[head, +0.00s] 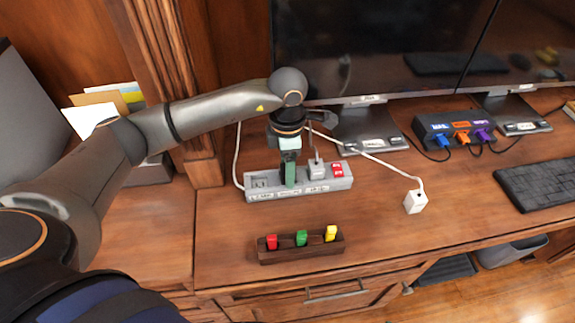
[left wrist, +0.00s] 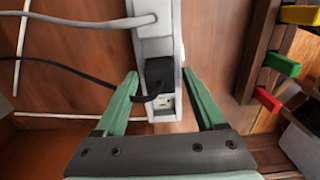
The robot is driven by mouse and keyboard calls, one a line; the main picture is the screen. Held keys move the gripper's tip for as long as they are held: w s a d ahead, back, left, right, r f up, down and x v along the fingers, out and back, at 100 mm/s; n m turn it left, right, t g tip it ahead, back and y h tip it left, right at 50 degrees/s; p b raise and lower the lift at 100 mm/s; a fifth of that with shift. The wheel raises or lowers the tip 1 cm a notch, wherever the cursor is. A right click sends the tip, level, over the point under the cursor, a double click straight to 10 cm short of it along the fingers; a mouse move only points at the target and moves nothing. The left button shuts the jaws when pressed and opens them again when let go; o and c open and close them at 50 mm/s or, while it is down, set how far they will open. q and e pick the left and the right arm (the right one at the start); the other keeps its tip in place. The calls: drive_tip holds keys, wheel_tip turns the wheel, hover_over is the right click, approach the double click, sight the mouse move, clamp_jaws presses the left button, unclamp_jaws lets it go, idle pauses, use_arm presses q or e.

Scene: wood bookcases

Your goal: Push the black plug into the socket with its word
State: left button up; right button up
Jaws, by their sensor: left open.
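A grey power strip (head: 258,193) lies on the desk, with labels along its front edge too small to read surely. It also shows in the left wrist view (left wrist: 177,45). The black plug (left wrist: 159,73) stands at the strip, its black cord leading off left; how deep it sits I cannot tell. A socket (left wrist: 162,103) beside it is bare. My left gripper (head: 290,184) is over the strip, hiding the plug in the head view. Its green fingers (left wrist: 160,78) are open, one on each side of the plug, apart from it. My right gripper is not in view.
A white adapter (head: 415,201) lies to the right. A wooden block (head: 302,253) holds red, green and yellow pieces in front. A dark hub (head: 437,127), monitors and keyboard (head: 540,184) stand further right.

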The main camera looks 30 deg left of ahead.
use_arm(q)
drive_tip(key=shift+r+p, duration=0.3)
wheel_tip(320, 180, up, 12)
idle(0.3)
drive_tip(key=shift+f, duration=0.1)
